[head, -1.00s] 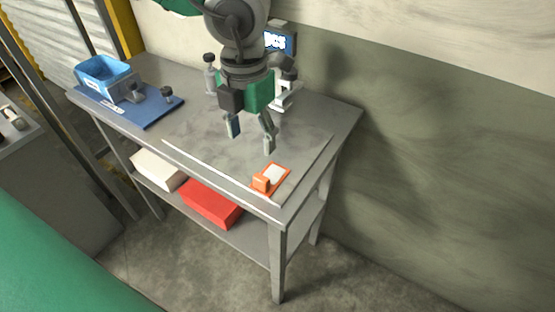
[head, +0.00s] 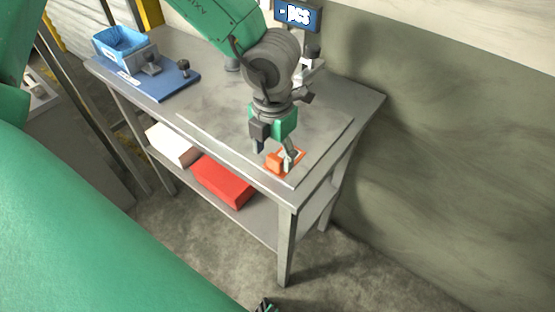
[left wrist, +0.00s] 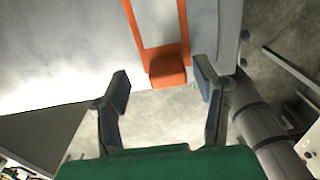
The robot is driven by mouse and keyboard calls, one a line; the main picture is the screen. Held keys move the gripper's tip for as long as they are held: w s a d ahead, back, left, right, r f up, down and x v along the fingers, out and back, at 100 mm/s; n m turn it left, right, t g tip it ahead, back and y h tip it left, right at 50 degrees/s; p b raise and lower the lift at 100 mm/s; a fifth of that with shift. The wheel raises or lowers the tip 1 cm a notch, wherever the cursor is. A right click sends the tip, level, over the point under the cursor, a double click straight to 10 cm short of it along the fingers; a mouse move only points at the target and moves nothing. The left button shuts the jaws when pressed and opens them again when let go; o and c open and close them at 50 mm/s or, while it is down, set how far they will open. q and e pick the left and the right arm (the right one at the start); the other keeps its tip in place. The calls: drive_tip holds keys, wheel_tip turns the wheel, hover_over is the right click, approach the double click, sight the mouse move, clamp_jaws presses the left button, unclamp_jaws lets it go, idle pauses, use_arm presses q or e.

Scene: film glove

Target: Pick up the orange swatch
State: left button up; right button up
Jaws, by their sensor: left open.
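The orange swatch (head: 276,163) lies flat near the front right corner of the grey workbench. It has an orange border, a pale middle and a raised orange block at its front edge. In the left wrist view the orange block (left wrist: 167,70) shows just beyond and between the fingertips. My left gripper (head: 274,156) points down over the swatch and hides part of it. Its fingers (left wrist: 163,86) are spread open with nothing between them; contact cannot be told. A small dark part at the bottom edge of the head view seems to be my right gripper (head: 265,306), mostly cut off.
The workbench (head: 352,100) has a blue mat (head: 165,90) with a blue bin (head: 120,45) and small dark-knobbed fixtures at far left. A small display (head: 297,15) stands at the back. A white box (head: 172,145) and red box (head: 223,180) sit on the lower shelf.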

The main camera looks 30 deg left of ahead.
use_arm(q)
drive_tip(key=shift+w+d+f, duration=0.1)
drive_tip(key=shift+d+f, duration=0.15)
drive_tip(key=shift+f, duration=0.6)
drive_tip(key=shift+d+r, duration=0.1)
drive_tip(key=shift+d, duration=0.15)
drive_tip(key=c, duration=1)
drive_tip(key=shift+a, duration=0.25)
drive_tip(key=shift+c, duration=0.4)
